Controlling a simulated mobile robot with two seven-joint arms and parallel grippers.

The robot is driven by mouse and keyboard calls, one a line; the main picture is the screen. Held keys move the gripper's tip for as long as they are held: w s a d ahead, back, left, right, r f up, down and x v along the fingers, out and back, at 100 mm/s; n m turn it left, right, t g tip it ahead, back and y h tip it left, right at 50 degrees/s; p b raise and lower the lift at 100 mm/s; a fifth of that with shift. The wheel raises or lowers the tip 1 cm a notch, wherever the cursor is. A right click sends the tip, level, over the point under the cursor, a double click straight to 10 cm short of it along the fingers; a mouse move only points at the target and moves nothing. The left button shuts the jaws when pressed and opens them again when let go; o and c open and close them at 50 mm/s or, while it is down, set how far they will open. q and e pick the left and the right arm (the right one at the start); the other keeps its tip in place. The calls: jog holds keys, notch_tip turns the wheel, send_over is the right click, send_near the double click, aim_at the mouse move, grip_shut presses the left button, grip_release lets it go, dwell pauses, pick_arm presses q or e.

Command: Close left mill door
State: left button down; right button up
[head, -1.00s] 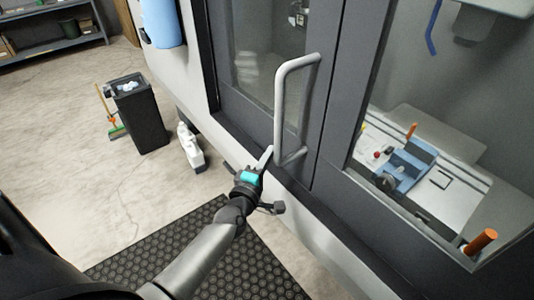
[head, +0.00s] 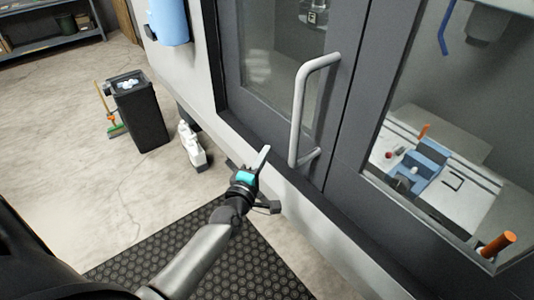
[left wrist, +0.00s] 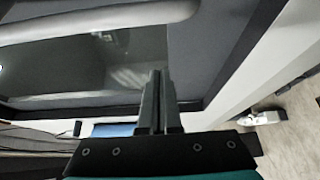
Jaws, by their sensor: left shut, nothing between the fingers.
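The left mill door (head: 345,90) is a dark grey framed panel with a window and a pale grey vertical bar handle (head: 299,110). Its right edge meets the neighbouring dark panel along a thin line, with no clear gap visible. My left gripper (head: 263,158) is shut and empty, below and left of the handle's lower end, apart from it in the head view. In the left wrist view its fingers (left wrist: 158,100) are together, and the pale handle bar (left wrist: 90,15) crosses the top, out of the fingers. My right gripper is not in view.
Through the right window show a blue vise (head: 425,165) and orange handles (head: 497,243). A black bin (head: 140,112), a broom (head: 113,125) and white bottles (head: 191,145) stand on the floor at left. A black mat (head: 225,265) lies below my arm.

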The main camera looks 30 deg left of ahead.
pick_arm(q)
jog(key=s+d, duration=0.3)
jog(key=s, duration=0.5)
jog(key=s+d+f+m+g+h+b, duration=0.1)
jog(key=s+d+f+m+g+b, duration=0.2)
jog(key=f, duration=1)
jog(key=s+d+f+m+g+h+b, duration=0.1)
jog(key=s+f+m+g+b, duration=0.35)
jog(key=f, duration=0.85)
jog(key=s+d+f+m+g+h+b, duration=0.1)
jog(key=s+d+f+m+b, duration=0.3)
jog(key=f, duration=0.8)
pick_arm(e)
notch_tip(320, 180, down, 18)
jog(key=b, duration=0.6)
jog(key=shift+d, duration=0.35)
pick_arm(q)
jog(key=s+f+m+g, duration=0.4)
jog(key=s+f+m, duration=0.1)
jog(key=s+f, duration=0.5)
jog(key=s+a+f+m+g, duration=0.1)
jog(key=s+f+m+g, duration=0.3)
jog(key=s+f, duration=0.6)
jog(key=s+m, duration=0.1)
jog(key=s, duration=0.4)
jog(key=shift+s+m, duration=0.15)
jog(key=shift+m, duration=0.2)
